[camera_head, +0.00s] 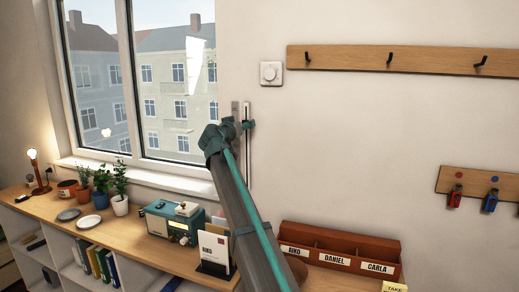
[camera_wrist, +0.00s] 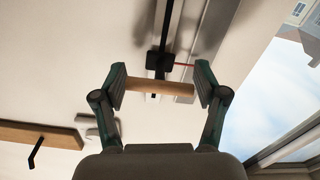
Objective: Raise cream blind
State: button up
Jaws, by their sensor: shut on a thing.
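My gripper (camera_wrist: 160,84) is shut on a short wooden handle (camera_wrist: 158,89), one pad at each end of it. The handle sits on a black slider (camera_wrist: 153,62) on a narrow dark vertical track, beside a grey strip with a thin red pointer near it. In the head view my gripper (camera_head: 243,125) is at the upper part of the track (camera_head: 249,170), on the wall just right of the window (camera_head: 140,75). My arm hides part of the track. No cream blind cloth shows over the visible panes; the window's top is out of view.

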aim_at(246, 110)
notch_tip(246, 110, up, 5)
jog(key=shift+w, duration=0.1)
jog(key=shift+r, duration=0.1)
jog(key=o, duration=1.6)
jog(key=shift+d, duration=0.2)
jog(key=shift+a, duration=0.1)
jog(key=shift+s+a, duration=0.15)
jog(key=shift+s, duration=0.25)
jog(key=v, duration=1.1)
jog(key=shift+s, duration=0.15)
